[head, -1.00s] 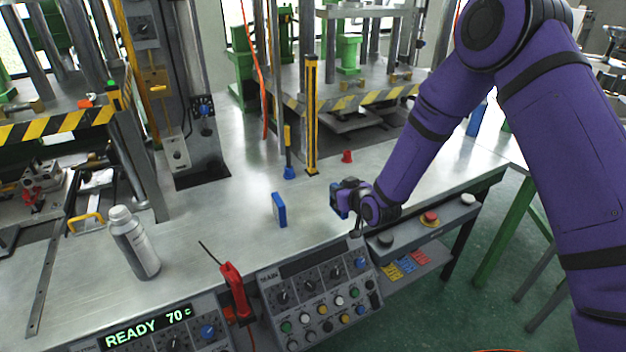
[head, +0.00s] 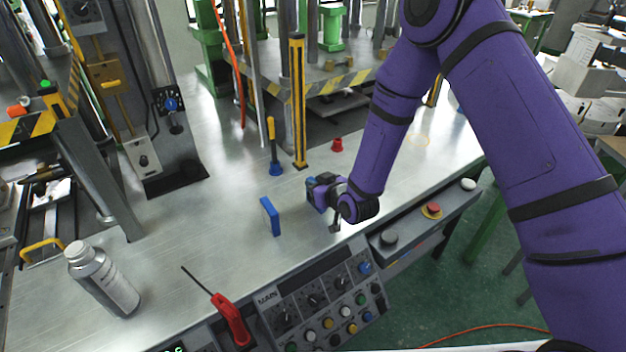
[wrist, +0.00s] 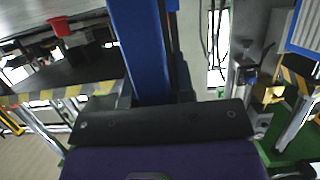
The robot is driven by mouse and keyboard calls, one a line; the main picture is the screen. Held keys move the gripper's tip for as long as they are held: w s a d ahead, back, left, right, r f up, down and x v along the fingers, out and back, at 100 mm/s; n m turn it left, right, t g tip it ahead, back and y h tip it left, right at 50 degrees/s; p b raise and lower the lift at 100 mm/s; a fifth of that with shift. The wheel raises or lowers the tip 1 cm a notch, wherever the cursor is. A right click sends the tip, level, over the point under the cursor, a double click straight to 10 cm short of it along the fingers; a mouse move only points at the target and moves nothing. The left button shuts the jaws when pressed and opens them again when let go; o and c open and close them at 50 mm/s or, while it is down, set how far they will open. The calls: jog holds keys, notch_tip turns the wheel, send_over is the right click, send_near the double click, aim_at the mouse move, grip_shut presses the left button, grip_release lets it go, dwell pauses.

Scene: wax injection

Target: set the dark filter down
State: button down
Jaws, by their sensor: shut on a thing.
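My gripper (head: 320,192) is at the end of the purple arm, low over the middle of the metal bench. It is shut on the dark filter, a small thing with a blue edge (head: 311,195), mostly hidden by the jaws. In the wrist view the filter shows nearly edge-on as a broad blue band (wrist: 142,50) rising from the black gripper plate, with dark parts beside it. I cannot tell whether its lower edge touches the bench.
A blue panel (head: 270,216) stands upright left of my gripper. A blue-based tool (head: 275,165) and a red cup (head: 337,145) stand behind. A bottle (head: 103,280), a red-handled tool (head: 230,318) and a button panel (head: 320,305) are in front. Bare bench lies between.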

jog(key=shift+s+d+f, duration=0.1)
jog(key=shift+s+f, duration=0.05)
jog(key=shift+f, duration=0.25)
jog(key=shift+s+f, duration=0.15)
jog(key=shift+f, duration=0.05)
jog(key=c, duration=1)
grip_release()
jog(key=shift+d, duration=0.1)
jog(key=shift+r, duration=0.35)
jog(key=v, duration=1.1)
jog(key=shift+s+d+r, duration=0.1)
jog(key=shift+s+r, duration=0.05)
jog(key=shift+r, duration=0.2)
